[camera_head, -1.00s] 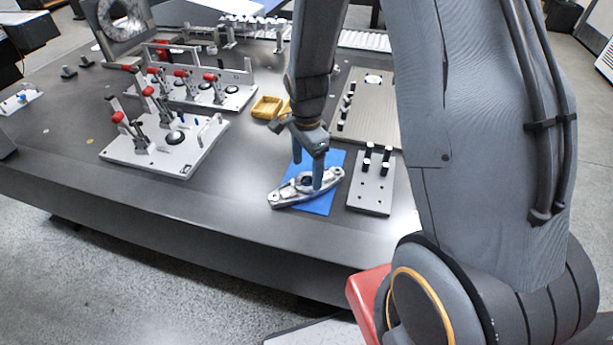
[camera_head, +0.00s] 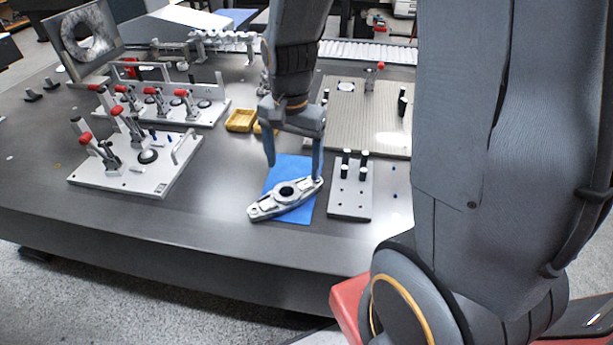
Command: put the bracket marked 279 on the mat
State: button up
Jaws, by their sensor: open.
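A silver-grey metal bracket (camera_head: 265,208) with a dark central hole lies flat and diagonal across the blue mat (camera_head: 291,170). Its left end reaches past the mat's left edge, and its right end is close to the mat's right edge. No number can be read on it. My gripper (camera_head: 295,171) is open, its two fingers pointing down above and just behind the bracket. The fingers are spread apart with nothing between them. The right fingertip appears close to the bracket's right end; I cannot tell whether they touch.
A grey plate with black pegs (camera_head: 350,205) sits right of the mat. A clamp fixture with red-tipped levers (camera_head: 118,178) stands at left, another behind it. The table front is clear.

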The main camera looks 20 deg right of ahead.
jog(key=s+r+n, duration=0.1)
jog(key=s+n, duration=0.7)
jog(key=n, duration=0.1)
jog(key=shift+s+d+r, duration=0.15)
jog(key=shift+s+r, duration=0.05)
jog(key=shift+r, duration=0.2)
